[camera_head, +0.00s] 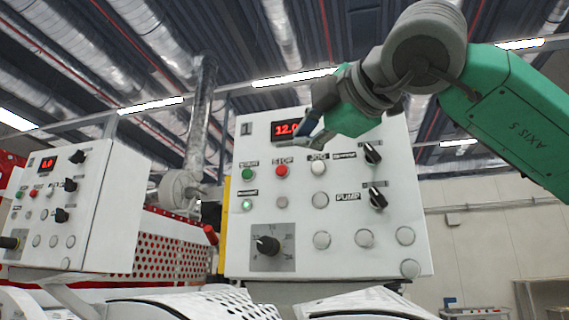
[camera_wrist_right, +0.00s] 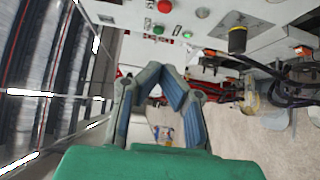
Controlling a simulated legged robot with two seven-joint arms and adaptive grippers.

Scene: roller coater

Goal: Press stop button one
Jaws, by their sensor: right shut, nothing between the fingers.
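The white control panel marked 1 (camera_head: 330,245) stands in the middle of the head view. Its red stop button (camera_head: 282,170) sits under the label STOP, below the red display (camera_head: 286,129) and right of a green button (camera_head: 247,174). My right gripper (camera_head: 302,143) is in front of the panel's upper part, partly covering the display, just above and right of the stop button. Its fingers (camera_wrist_right: 163,78) are shut and empty in the right wrist view. A red button (camera_wrist_right: 164,6) shows there at the top edge, apart from the fingers. My left gripper is not in view.
A second white panel (camera_head: 105,215) with its own buttons stands at the left. Panel 1 also carries a white JOG button (camera_head: 319,168), two black switches (camera_head: 373,152), a round dial (camera_head: 268,245) and several pale buttons near the stop button.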

